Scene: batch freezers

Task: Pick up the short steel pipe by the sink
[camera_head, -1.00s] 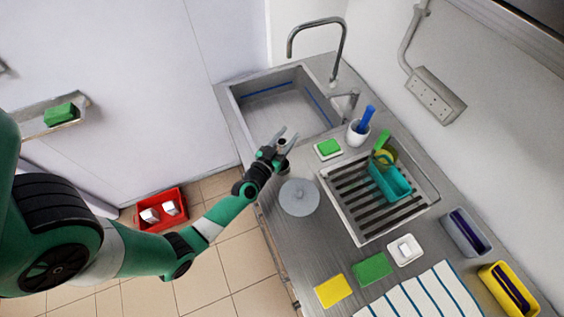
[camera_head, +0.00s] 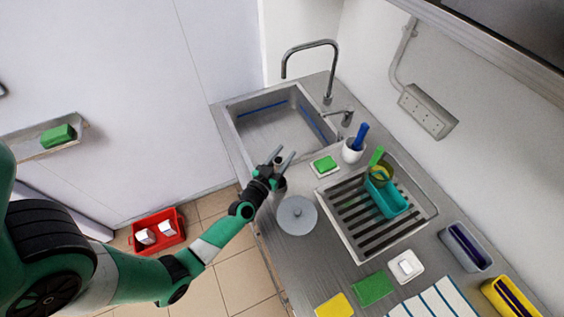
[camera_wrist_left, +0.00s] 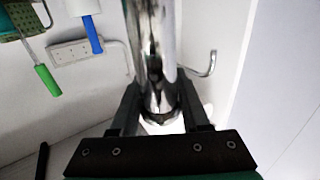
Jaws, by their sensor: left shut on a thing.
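The short steel pipe (camera_wrist_left: 152,45) is a shiny metal cylinder. In the left wrist view it stands between the two fingers of my left gripper (camera_wrist_left: 157,115), which are shut on it, and it runs up out of the top of the picture. In the head view my left gripper (camera_head: 281,156) is at the counter's left edge, just in front of the sink (camera_head: 270,125). There the pipe is small and partly hidden by the gripper, so its height over the counter is hard to tell. My right gripper is in neither view.
A round grey lid (camera_head: 297,215) lies close beside the gripper. A green sponge on a dish (camera_head: 325,164), a white cup (camera_head: 352,151) with a blue-handled tool, and a draining rack (camera_head: 345,215) are to the right. A curved tap (camera_head: 326,75) rises behind the sink.

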